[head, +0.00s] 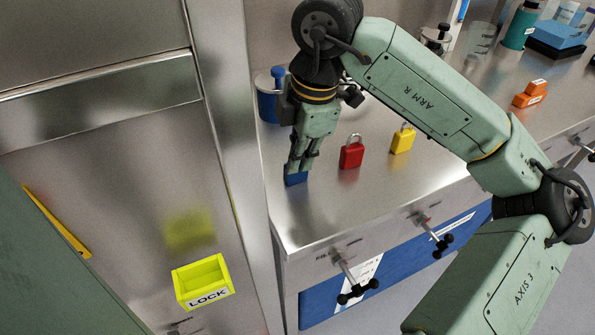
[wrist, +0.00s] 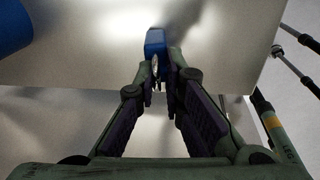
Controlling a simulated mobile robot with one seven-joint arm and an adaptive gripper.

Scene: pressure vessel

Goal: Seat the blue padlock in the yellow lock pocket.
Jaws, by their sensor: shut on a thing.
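The blue padlock (head: 296,179) is at the left end of the steel counter, under my gripper (head: 303,165). In the wrist view, the blue padlock (wrist: 155,42) shows beyond the fingertips, and my gripper (wrist: 163,68) is shut on its shackle. I cannot tell whether the padlock touches the counter. The yellow lock pocket (head: 204,284), labelled LOCK, is on the steel panel to the left of the counter and lower in the head view. Its open top faces up and it looks empty.
A red padlock (head: 352,153) and a yellow padlock (head: 402,140) stand on the counter (head: 330,208) to the right of my gripper. A blue container (head: 268,103) stands behind it. A steel post (head: 233,150) rises between counter and pocket. Valve handles (head: 357,283) stick out below the front edge.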

